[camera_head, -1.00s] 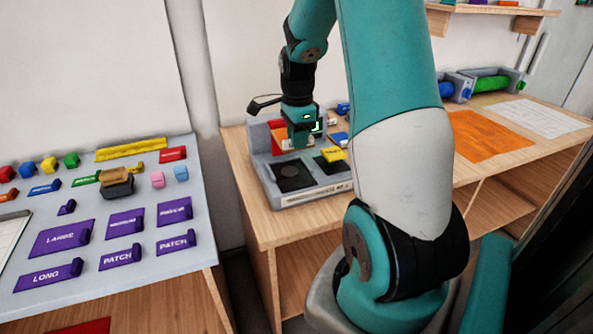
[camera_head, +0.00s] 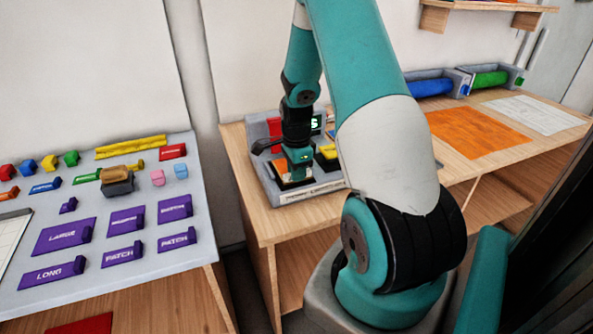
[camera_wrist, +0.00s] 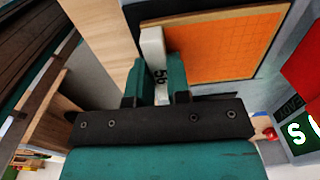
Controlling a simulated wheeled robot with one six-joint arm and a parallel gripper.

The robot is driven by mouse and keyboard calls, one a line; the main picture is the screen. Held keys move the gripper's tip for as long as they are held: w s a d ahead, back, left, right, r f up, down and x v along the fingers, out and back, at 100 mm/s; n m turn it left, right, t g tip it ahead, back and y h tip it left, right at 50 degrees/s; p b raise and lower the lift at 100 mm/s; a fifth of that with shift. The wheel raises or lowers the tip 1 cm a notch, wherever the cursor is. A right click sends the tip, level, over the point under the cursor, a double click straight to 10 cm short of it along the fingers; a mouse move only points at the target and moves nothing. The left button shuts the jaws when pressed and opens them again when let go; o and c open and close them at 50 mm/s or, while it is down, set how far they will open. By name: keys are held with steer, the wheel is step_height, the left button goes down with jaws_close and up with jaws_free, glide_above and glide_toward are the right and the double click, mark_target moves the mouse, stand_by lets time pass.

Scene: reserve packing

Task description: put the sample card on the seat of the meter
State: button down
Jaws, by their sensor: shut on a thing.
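The sample card (camera_wrist: 215,45) is an orange gridded plate with a white tab marked with dark figures. My gripper (camera_wrist: 160,80) is shut on that tab in the wrist view. The meter (camera_head: 318,190) is a grey device with a lit green display on the left end of the wooden bench. In the head view my gripper (camera_head: 298,168) is low over its left dark seat, with an orange part of the card beside the fingers. In the wrist view a dark border shows around the card. I cannot tell whether the card touches the seat.
A yellow block (camera_head: 328,152) is on the meter right of my gripper, and a red part (camera_head: 274,126) stands behind. An orange gridded mat (camera_head: 478,132) and a white sheet (camera_head: 537,116) lie farther right. A grey table (camera_head: 85,220) with purple labelled pieces stands left.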

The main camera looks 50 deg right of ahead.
steer(key=c, duration=1.1)
jaws_free()
steer(key=shift+f, duration=0.1)
step_height(320, 180, up, 12)
steer(key=b, duration=0.2)
steer(key=a+r+n+t+y, duration=0.1)
steer(key=a+r+n, duration=0.2)
steer(key=a+n, duration=0.45)
steer(key=a+r+n, duration=0.2)
steer(key=a+n, duration=0.2)
steer(key=a, duration=0.7)
steer(key=s+a+r+n+y, duration=0.1)
steer(key=s+a+n, duration=0.4)
steer(key=a+n, duration=0.1)
steer(key=s+a+r+n+y, duration=0.1)
steer(key=s+a+n, duration=0.4)
steer(key=a+n, duration=0.2)
steer(key=s+a+r+n+g+y, duration=0.1)
steer(key=s+a+n, duration=0.4)
steer(key=a+n, duration=0.2)
steer(key=shift+s+r, duration=0.15)
steer(key=shift+r, duration=0.25)
